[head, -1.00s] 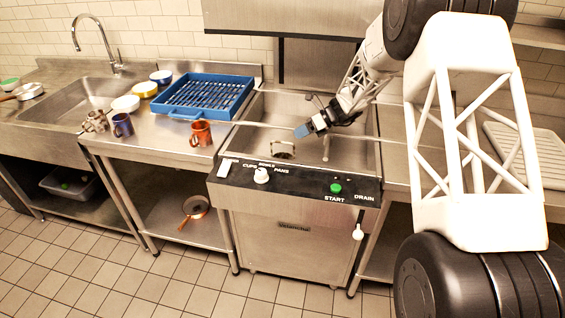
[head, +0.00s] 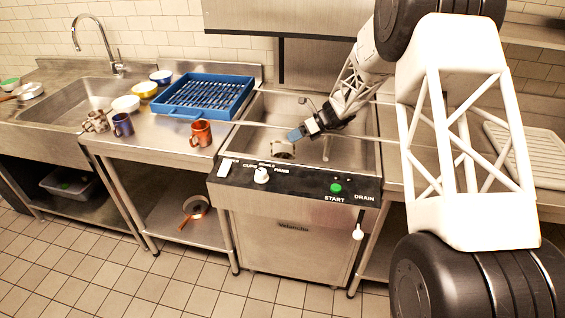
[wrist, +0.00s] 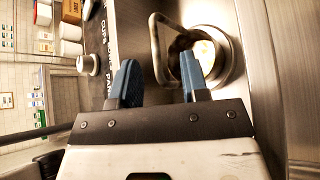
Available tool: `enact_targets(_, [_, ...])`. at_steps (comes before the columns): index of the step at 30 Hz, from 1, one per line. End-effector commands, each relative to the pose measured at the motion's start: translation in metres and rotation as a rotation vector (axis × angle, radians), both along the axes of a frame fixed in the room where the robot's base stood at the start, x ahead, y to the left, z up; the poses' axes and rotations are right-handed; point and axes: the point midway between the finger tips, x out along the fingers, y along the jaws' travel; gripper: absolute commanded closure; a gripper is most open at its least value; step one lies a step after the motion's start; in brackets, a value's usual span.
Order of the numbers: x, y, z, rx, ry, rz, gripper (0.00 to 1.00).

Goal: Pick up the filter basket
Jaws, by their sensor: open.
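The filter basket (head: 281,155) sits low in the basin of the steel machine in the middle, partly hidden by the front panel and my gripper. In the wrist view it is a round metal basket (wrist: 232,62) with a bent handle (wrist: 156,50) rising on its left side. My gripper (head: 295,135) has blue fingers and is just above the basket in the head view. In the wrist view my gripper (wrist: 157,68) is open and empty. The handle appears between the two fingers; I cannot tell how close in depth.
The black control panel (head: 300,183) with its white knob (head: 261,175) borders the basin in front. A blue rack (head: 203,97), orange mug (head: 201,133) and blue mug (head: 122,125) stand on the left counter. Thin rails run along the basin sides.

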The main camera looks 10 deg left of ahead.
Motion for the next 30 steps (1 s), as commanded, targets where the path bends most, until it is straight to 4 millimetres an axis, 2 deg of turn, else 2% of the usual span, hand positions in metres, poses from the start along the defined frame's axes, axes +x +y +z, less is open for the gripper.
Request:
enact_targets(15, [-0.018, 0.038, -0.021, 0.000, 0.001, 0.000, 0.58])
enact_targets(30, [-0.019, 0.041, -0.023, 0.000, 0.000, 0.000, 0.58])
